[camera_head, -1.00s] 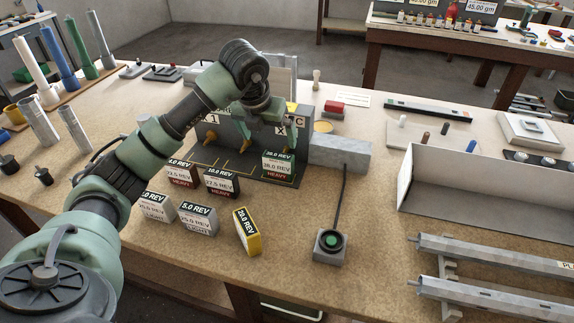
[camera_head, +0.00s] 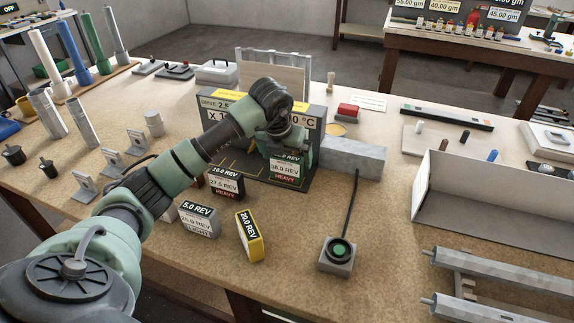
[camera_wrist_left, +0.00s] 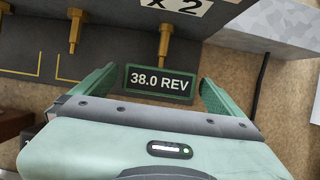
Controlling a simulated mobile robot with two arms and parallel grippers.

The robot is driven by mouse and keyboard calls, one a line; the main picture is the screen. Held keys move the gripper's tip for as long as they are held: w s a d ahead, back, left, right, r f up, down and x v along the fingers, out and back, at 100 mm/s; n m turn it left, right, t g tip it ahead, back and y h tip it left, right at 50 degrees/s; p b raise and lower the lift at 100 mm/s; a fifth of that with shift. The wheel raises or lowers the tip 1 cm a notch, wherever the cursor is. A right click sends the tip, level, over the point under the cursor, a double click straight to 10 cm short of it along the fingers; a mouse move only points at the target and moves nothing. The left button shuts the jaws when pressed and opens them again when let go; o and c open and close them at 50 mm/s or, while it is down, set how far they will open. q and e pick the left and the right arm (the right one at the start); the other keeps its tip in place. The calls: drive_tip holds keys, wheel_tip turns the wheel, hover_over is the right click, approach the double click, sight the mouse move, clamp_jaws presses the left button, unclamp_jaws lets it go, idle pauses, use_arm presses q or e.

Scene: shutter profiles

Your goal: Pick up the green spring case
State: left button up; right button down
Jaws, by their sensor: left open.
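The green spring case (camera_head: 285,170), labelled 38.0 REV and HEAVY, stands upright on the dark fixture's base. Its green-edged top (camera_wrist_left: 159,84) shows in the left wrist view, between the two fingers. My left gripper (camera_head: 288,148) is open and reaches down over the case, with one finger on each side. Gaps show between the fingers and the case top, so it is not gripped. The lower part of the case is hidden in the wrist view. My right gripper is not in view.
A black case (camera_head: 225,184), a grey case (camera_head: 199,219) and a yellow case (camera_head: 249,235) stand nearby. A grey block (camera_head: 352,157) lies close right of the gripper. Brass pegs (camera_wrist_left: 164,40) project from the fixture. A green button box (camera_head: 338,254) stands in front.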

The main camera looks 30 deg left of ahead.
use_arm(q)
drive_tip(key=shift+w+a+f, duration=0.1)
drive_tip(key=shift+w+f, duration=0.15)
drive_tip(key=shift+f, duration=0.35)
drive_tip(key=c, duration=1.7)
drive_tip(key=shift+r, duration=0.1)
